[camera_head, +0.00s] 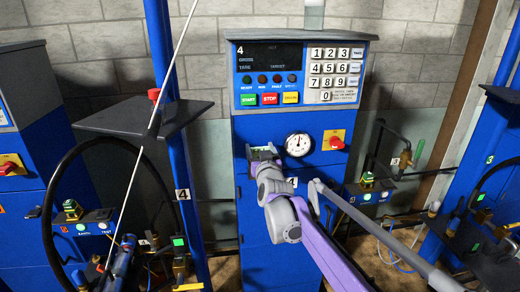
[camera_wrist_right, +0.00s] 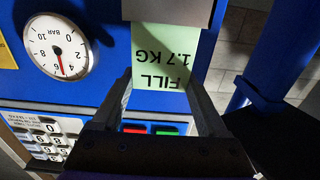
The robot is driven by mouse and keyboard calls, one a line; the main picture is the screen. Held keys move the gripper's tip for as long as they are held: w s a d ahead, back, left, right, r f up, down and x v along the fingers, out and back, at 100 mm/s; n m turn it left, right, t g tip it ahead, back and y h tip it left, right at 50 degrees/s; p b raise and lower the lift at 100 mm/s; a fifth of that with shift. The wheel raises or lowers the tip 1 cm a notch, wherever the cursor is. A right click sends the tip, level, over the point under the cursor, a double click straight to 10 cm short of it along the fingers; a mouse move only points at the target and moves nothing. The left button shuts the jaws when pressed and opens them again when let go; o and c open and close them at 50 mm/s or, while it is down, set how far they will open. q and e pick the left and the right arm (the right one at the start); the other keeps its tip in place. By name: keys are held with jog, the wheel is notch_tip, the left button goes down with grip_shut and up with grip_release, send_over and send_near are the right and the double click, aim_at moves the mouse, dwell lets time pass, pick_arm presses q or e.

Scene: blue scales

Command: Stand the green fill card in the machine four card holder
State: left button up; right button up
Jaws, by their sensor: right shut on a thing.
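The pale green fill card (camera_wrist_right: 162,62), printed "FILL 1.7 KG", appears upside down in the right wrist view. My right gripper (camera_wrist_right: 165,95) is shut on the card, with a finger along each side. The card's far end passes behind a dark grey piece (camera_wrist_right: 172,12), which looks like the card holder; I cannot tell how deep it sits. In the head view my right gripper (camera_head: 264,166) is at the blue front of machine four (camera_head: 270,125), left of the gauge, and hides most of the card. My left gripper is not in view.
A round pressure gauge (camera_head: 298,144) and a red-and-yellow switch (camera_head: 336,142) sit close right of my right gripper. The keypad and buttons (camera_head: 269,99) are above. A black hose (camera_head: 50,215) and a dark shelf (camera_head: 130,116) stand to the left.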

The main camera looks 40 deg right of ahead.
jog(key=o, duration=1.2)
jog(key=shift+o, duration=0.2)
jog(key=v, duration=1.1)
jog(key=shift+b, duration=0.4)
jog(key=shift+w, duration=0.1)
